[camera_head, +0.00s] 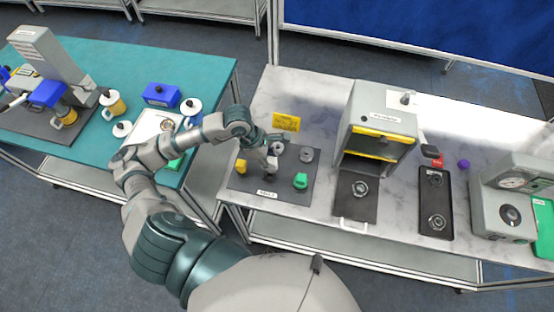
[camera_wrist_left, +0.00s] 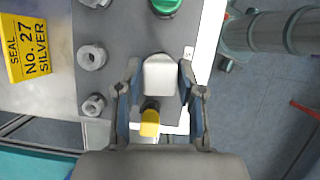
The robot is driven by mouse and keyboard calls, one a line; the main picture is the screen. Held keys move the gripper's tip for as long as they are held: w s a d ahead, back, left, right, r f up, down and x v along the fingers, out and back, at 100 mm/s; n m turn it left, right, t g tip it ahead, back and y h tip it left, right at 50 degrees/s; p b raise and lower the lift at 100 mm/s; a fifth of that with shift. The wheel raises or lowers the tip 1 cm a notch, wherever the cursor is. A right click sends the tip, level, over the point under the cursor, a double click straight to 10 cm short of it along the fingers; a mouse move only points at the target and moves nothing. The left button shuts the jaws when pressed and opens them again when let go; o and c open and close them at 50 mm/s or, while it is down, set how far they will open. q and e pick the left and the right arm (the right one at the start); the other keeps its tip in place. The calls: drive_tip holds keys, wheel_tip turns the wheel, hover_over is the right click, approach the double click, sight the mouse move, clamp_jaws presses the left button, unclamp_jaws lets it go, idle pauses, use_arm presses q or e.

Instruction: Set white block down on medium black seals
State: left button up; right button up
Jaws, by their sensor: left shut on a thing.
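My left gripper (camera_head: 269,162) is over the dark grey mat (camera_head: 286,198) on the marble-topped table. In the left wrist view, its two blue-grey fingers (camera_wrist_left: 160,68) are shut on a white block (camera_wrist_left: 160,80), one on each side. The block is above the mat; whether it touches anything beneath is hidden. A yellow piece (camera_head: 241,166) with a dark part stands at the mat's left and shows just below the block in the wrist view (camera_wrist_left: 149,122). No black seals can be made out clearly. My right gripper is not in view.
Grey ring-like pieces (camera_head: 307,155) and a green piece (camera_head: 301,181) stand on the mat. A yellow sign (camera_head: 286,122) is behind it. A grey press-like box (camera_head: 382,122) and a black tray (camera_head: 435,222) are to the right. A teal table (camera_head: 205,68) is left.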

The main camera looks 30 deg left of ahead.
use_arm(q)
drive_tip(key=shift+a+f+b, duration=0.25)
drive_tip(key=shift+a+f, duration=0.15)
drive_tip(key=shift+f, duration=0.25)
drive_tip(key=shift+a+f+b, duration=0.2)
drive_tip(key=shift+a+f, duration=0.2)
drive_tip(key=shift+f, duration=0.2)
wheel_tip(320, 180, down, 2)
drive_tip(key=shift+d+f+b, duration=0.1)
drive_tip(key=shift+f+b, duration=0.15)
drive_tip(key=shift+b, duration=0.7)
drive_tip(key=shift+d+f, duration=0.1)
drive_tip(key=shift+f, duration=0.05)
drive_tip(key=shift+d, duration=0.2)
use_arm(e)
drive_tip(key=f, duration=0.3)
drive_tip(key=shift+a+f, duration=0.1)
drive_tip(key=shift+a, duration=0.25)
use_arm(q)
drive_tip(key=shift+a, duration=0.35)
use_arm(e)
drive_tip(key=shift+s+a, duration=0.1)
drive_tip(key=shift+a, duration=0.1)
use_arm(q)
drive_tip(key=shift+d+f+b, duration=0.1)
drive_tip(key=shift+f+b, duration=0.1)
drive_tip(key=shift+b, duration=0.3)
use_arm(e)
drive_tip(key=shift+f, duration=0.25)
